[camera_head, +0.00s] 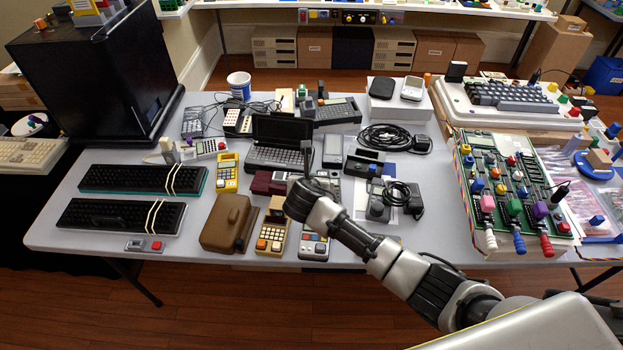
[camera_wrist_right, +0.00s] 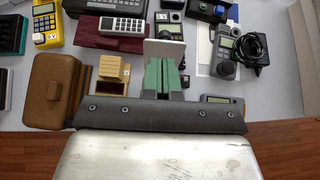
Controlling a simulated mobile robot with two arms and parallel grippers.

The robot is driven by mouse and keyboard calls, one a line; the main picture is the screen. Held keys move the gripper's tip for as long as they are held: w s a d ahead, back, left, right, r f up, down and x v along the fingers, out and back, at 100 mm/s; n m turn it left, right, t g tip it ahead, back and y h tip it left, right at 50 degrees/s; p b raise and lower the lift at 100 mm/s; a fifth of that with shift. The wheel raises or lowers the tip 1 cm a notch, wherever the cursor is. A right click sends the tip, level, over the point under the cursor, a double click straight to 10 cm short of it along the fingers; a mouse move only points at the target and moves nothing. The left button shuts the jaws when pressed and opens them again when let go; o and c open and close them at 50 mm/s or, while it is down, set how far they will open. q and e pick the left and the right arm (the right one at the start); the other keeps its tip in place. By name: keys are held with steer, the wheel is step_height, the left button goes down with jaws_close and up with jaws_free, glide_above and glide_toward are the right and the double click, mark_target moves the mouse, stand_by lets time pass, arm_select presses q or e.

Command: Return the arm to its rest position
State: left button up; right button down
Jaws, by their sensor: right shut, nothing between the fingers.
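My right arm (camera_head: 395,262) reaches in from the lower right of the head view, out over the front middle of the table. Its gripper (camera_head: 306,152) stands above the handhelds there. In the right wrist view the gripper's green fingers (camera_wrist_right: 163,72) are together with nothing held between them. A pale flat panel (camera_wrist_right: 165,47) shows just beyond the fingertips; I cannot tell whether they touch it. My left gripper is in neither view.
The grey table (camera_head: 75,228) is crowded. A brown case (camera_head: 228,222) and a beige calculator (camera_head: 271,238) lie near the gripper. A dark clamshell computer (camera_head: 281,143) stands open behind it. A circuit board with colored knobs (camera_head: 510,190) lies right of my arm.

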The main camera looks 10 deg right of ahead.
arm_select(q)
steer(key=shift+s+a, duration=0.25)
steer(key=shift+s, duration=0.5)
arm_select(e)
steer(key=shift+s+r, duration=0.2)
steer(key=shift+r, duration=0.25)
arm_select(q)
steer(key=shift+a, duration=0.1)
arm_select(e)
steer(key=shift+a, duration=0.1)
